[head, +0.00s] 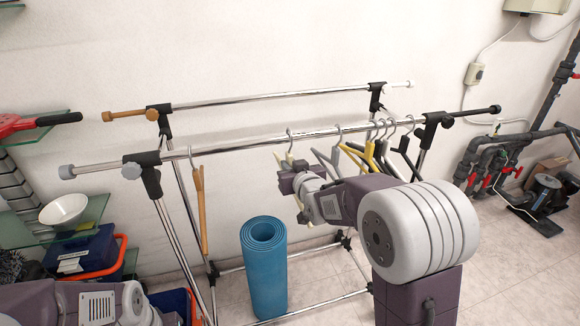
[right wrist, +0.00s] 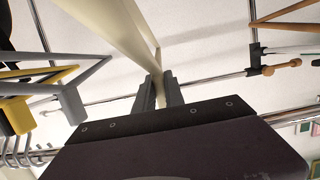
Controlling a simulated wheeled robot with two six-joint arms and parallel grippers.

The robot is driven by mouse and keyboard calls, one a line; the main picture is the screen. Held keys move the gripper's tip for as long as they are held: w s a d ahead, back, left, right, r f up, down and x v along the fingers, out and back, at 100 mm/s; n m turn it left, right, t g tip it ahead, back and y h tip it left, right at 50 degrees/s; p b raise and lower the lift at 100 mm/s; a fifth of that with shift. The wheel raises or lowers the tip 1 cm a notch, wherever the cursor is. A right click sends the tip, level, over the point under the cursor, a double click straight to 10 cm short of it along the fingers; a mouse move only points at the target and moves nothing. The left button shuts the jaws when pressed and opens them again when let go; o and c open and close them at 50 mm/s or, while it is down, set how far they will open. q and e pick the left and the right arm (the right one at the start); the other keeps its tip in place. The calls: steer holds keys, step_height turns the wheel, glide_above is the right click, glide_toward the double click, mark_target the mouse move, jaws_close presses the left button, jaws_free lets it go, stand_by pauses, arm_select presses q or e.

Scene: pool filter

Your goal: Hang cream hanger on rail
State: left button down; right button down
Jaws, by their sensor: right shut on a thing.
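The cream hanger (head: 290,158) is upright near the middle of the front chrome rail (head: 240,144). Its hook meets the rail's line in the head view; I cannot tell whether it rests on the rail. My right gripper (head: 287,180) is shut on the hanger, just below the rail. In the right wrist view the cream hanger (right wrist: 105,30) runs large and close up between the two dark fingers (right wrist: 159,92). The hanger's lower part is mostly hidden by my right arm in the head view. My left gripper is out of view; only part of my left arm shows at the lower left.
A wooden hanger (head: 200,210) hangs at the rail's left. Grey (head: 335,157) and yellow (head: 369,153) hangers, among several, hang to the right. A second rail (head: 250,98) runs behind. A rolled blue mat (head: 264,270) stands below. The rail between wooden and cream hangers is clear.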

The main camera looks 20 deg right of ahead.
steer(key=shift+f, duration=0.15)
steer(key=shift+s+f+b, duration=0.1)
steer(key=shift+f+b, duration=0.1)
steer(key=shift+b, duration=0.25)
steer(key=c, duration=1.3)
jaws_free()
steer(key=shift+c, duration=0.2)
steer(key=v, duration=0.9)
steer(key=shift+s, duration=0.1)
